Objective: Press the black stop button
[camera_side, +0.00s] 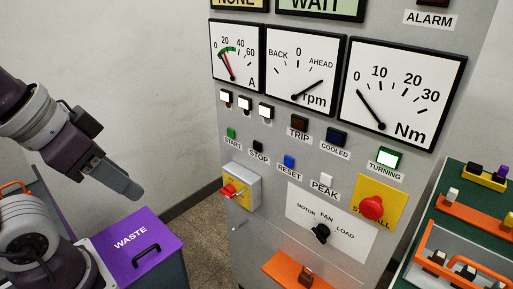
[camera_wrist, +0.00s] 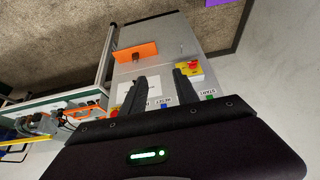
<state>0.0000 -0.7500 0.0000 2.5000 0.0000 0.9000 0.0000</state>
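The black stop button (camera_side: 258,146) is a small cap above the STOP label on the grey panel (camera_side: 245,225). It sits between the green START button (camera_side: 231,133) and the blue RESET button (camera_side: 289,161). My gripper (camera_side: 138,192) is left of the panel in the side view, well apart from the button. In the wrist view my gripper (camera_wrist: 161,72) shows two fingers with a gap between them and nothing held. There the START (camera_wrist: 210,98) and RESET (camera_wrist: 164,106) buttons show, but the stop button is hidden, seemingly behind the right finger.
A red-handled switch on a yellow plate (camera_side: 238,188) and a red STOP ALL mushroom button (camera_side: 372,207) stick out of the panel. A black selector knob (camera_side: 320,233) sits below. A purple WASTE bin (camera_side: 110,235) stands under my gripper. A parts rack (camera_side: 470,230) is at right.

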